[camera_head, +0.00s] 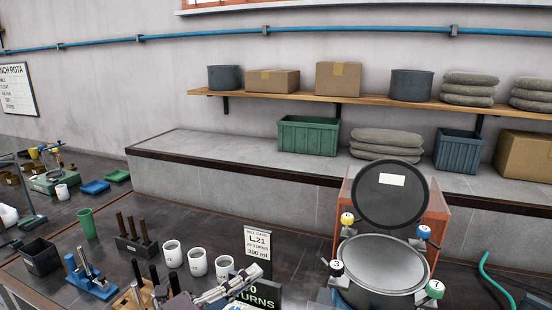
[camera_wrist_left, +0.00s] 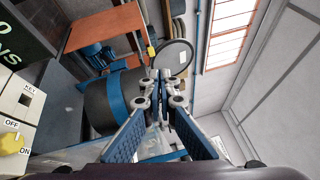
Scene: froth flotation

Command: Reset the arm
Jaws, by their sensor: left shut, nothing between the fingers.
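My left gripper (camera_head: 258,271) is low in the middle of the head view, in front of the mill card sign (camera_head: 257,243). It is shut and holds nothing. In the left wrist view its fingers (camera_wrist_left: 161,76) come together at the tips, with blue pads on both sides. Beyond them is a blue and dark drum-shaped machine (camera_wrist_left: 110,100), seen sideways. My right gripper is in neither view.
To the right stands the mill (camera_head: 385,264) with its round lid (camera_head: 390,194) raised and numbered knobs around it. Three white cups (camera_head: 197,262) and a rack of dark rods (camera_head: 135,242) stand left of the gripper. A switch box (camera_wrist_left: 14,115) shows in the wrist view.

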